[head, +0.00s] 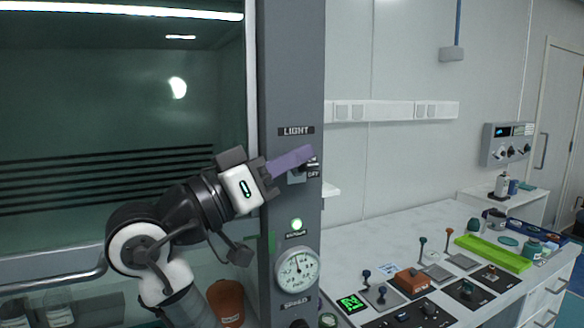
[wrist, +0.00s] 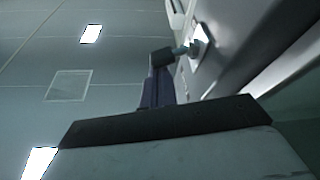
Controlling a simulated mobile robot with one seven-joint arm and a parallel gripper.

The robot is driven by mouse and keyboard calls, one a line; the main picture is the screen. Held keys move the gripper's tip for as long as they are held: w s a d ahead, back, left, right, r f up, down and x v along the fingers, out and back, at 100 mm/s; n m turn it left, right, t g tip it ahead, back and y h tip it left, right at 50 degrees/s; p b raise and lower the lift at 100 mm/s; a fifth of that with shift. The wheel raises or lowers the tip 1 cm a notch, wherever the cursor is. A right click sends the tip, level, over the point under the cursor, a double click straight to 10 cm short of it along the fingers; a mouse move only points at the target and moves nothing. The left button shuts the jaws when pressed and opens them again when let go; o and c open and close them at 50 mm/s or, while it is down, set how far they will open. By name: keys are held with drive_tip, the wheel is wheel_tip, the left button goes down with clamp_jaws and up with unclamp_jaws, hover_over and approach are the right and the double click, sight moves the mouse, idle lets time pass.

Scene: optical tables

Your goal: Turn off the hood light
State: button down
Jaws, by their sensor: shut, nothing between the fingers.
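The hood's light switch (head: 297,177) is on the grey post, below a LIGHT label (head: 296,131) and beside an OFF label (head: 314,174). My gripper (head: 309,153), with purple fingers, is shut and empty right at the switch, covering its upper part. In the wrist view the switch's pale plate (wrist: 199,40) is at upper right, and a dark knob-like end (wrist: 162,57) overlaps the tip of my shut fingers (wrist: 156,92). I cannot tell whether they touch, nor the lever's exact position. The hood light (head: 120,9) is a bright strip at top left, lit.
A lit round green indicator (head: 296,224) and a dial gauge (head: 297,270) are lower on the post. The hood glass (head: 90,120) is left of it. At right, a white bench (head: 375,235) holds levers, control panels and a green tray (head: 493,254).

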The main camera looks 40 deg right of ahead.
drive_tip(key=b, duration=0.1)
drive_tip(key=f+m+b, duration=0.1)
drive_tip(key=b, duration=0.1)
drive_tip(key=shift+s+f+m+g, duration=0.2)
drive_tip(key=shift+f+m+g, duration=0.1)
drive_tip(key=shift+g, duration=0.1)
drive_tip(key=m+g+b, duration=0.1)
drive_tip(key=m+b, duration=0.1)
drive_tip(key=m+g+b, duration=0.1)
drive_tip(key=m+b, duration=0.1)
drive_tip(key=m, duration=0.1)
drive_tip(key=shift+s+a+f, duration=0.1)
drive_tip(key=shift+s+f, duration=0.1)
drive_tip(key=shift+f, duration=0.2)
drive_tip(key=shift+r+m+g+y, duration=0.2)
drive_tip(key=shift+m+g+y, duration=0.1)
drive_tip(key=shift+r, duration=0.1)
wheel_tip(320, 180, up, 20)
drive_tip(key=shift+f, duration=0.1)
